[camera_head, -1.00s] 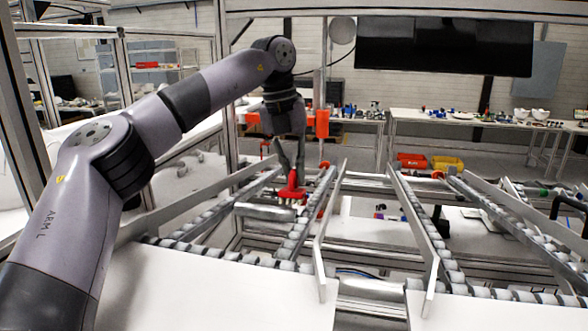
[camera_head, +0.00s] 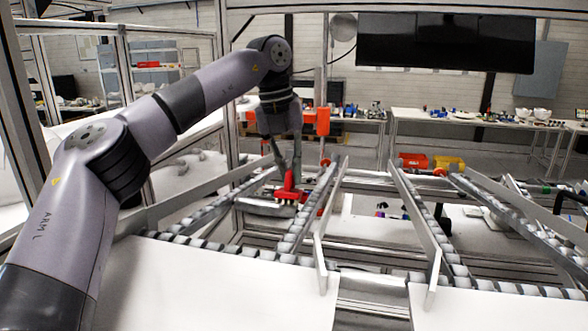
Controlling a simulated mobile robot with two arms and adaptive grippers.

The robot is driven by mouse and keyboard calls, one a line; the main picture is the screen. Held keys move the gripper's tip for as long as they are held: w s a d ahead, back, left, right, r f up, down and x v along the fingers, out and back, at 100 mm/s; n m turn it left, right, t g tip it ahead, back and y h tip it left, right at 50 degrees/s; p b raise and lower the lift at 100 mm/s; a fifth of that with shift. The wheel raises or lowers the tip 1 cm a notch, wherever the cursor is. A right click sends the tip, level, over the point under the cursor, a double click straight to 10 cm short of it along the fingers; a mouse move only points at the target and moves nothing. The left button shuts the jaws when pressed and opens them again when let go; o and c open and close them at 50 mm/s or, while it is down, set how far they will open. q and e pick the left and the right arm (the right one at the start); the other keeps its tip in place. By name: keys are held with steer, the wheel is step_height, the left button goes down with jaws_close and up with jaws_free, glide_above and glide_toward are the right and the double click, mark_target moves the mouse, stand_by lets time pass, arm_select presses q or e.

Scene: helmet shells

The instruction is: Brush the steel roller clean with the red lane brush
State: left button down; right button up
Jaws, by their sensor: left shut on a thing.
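My left gripper (camera_head: 288,165) reaches down from my left arm over the near left lane. It is shut on the red lane brush (camera_head: 288,189), which shows as a small red block with a pale lower edge. The steel roller (camera_head: 258,208) is a shiny grey cylinder lying across the lane between its side rails. The brush is at the right part of the roller, at its upper side; whether the bristles touch it I cannot tell. My right gripper is not in view.
Slanted metal rails (camera_head: 326,225) with small white wheels flank the roller. A second lane (camera_head: 425,225) lies to the right. White panels (camera_head: 205,290) fill the front. A red bin (camera_head: 412,160) and a yellow bin (camera_head: 448,163) stand farther back.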

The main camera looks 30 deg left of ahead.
arm_select(q)
steer(key=shift+s+a+p, duration=0.2)
steer(key=shift+a+p, duration=0.3)
steer(key=shift+a, duration=0.15)
steer(key=shift+s+a+p, duration=0.15)
steer(key=shift+a+p, duration=0.35)
steer(key=shift+a, duration=0.15)
steer(key=shift+w+d+f, duration=0.1)
steer(key=shift+w+d, duration=0.1)
steer(key=shift+d, duration=0.7)
steer(key=shift+w+d+f, duration=0.1)
steer(key=shift+w+d, duration=0.1)
steer(key=shift+d, duration=0.65)
steer(key=shift+w+r, duration=0.1)
steer(key=shift+r, duration=0.2)
steer(key=shift+w+a+r, duration=0.1)
steer(key=shift+w+r, duration=0.2)
steer(key=shift+r, duration=0.55)
steer(key=shift+w+a+r, duration=0.1)
steer(key=shift+w+r, duration=0.2)
steer(key=shift+r, duration=0.6)
steer(key=shift+w+a+r, duration=0.1)
steer(key=shift+w+r, duration=0.2)
steer(key=shift+r, duration=0.55)
